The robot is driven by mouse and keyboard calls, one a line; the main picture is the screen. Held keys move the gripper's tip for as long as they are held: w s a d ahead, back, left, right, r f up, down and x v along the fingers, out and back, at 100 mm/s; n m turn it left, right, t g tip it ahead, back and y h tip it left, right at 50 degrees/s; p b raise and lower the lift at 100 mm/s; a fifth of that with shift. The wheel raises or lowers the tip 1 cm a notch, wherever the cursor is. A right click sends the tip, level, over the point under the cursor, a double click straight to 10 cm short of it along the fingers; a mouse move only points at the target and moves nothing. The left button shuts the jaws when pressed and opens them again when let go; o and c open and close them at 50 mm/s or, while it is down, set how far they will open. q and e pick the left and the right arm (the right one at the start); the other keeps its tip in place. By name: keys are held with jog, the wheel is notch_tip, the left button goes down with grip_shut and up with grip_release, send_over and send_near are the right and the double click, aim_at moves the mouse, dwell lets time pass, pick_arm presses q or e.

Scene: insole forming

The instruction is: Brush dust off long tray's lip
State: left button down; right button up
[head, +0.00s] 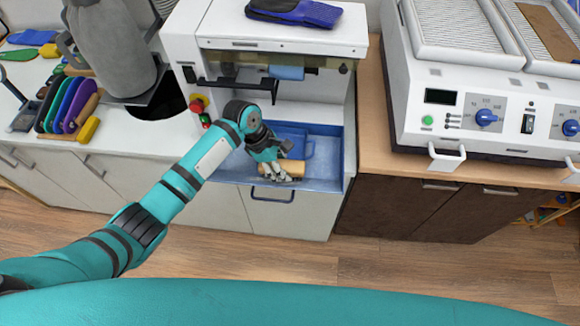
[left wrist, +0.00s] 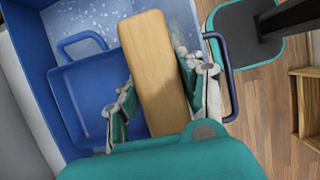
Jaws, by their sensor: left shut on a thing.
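The long blue tray (head: 334,158) sits at the base of the white machine, with a dark handle (head: 272,193) on its front. In the left wrist view, pale dust specks show on the tray (left wrist: 92,14) at the top. My left gripper (head: 281,173) is shut on a wooden-backed brush (head: 293,168) at the tray's front lip. In the left wrist view, the brush (left wrist: 158,75) lies between the two fingers. Its bristles are hidden, so I cannot tell if they touch the lip. A blue dustpan-like piece (left wrist: 95,92) lies inside the tray beside the brush.
The white machine (head: 275,35) overhangs the tray, with a red button (head: 197,103) on its left. A white unit with knobs (head: 480,110) stands on the wooden counter to the right. Colored insoles (head: 70,105) stand on the left counter. The floor in front is clear.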

pick_arm(q)
jog(key=shift+a+r, duration=0.1)
jog(key=shift+a, duration=3.25)
jog(key=shift+w+a, duration=0.1)
jog(key=shift+a, duration=1.35)
jog(key=shift+d, duration=0.1)
jog(key=shift+w+r, duration=0.1)
jog(key=shift+r, duration=0.4)
notch_tip(320, 180, up, 7)
